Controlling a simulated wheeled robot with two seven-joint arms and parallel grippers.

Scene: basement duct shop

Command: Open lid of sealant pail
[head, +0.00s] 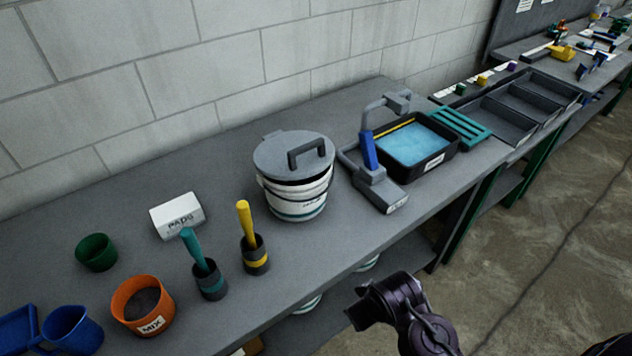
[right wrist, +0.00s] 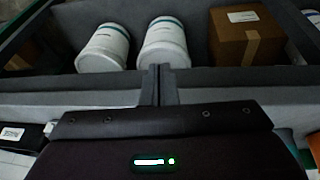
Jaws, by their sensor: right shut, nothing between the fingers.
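The white sealant pail (head: 296,200) stands upright on the grey bench in the head view. Its round grey lid (head: 276,153) lies on top, with a dark grip handle (head: 311,151). A dark band shows under the lid's front edge; I cannot tell whether it is a gap or the rim. My right gripper (head: 359,312) is in front of the bench edge, below and right of the pail, apart from it. In the right wrist view its fingers (right wrist: 158,86) are shut with nothing between them. My left gripper is not in view.
Two brush holders (head: 256,262) (head: 210,284), a pads box (head: 177,216) and an orange mix tub (head: 142,306) stand left of the pail. A grey-blue tool (head: 383,191) and a black tray (head: 436,166) are close on its right. White pails (right wrist: 164,45) and a carton (right wrist: 238,37) sit on the lower shelf.

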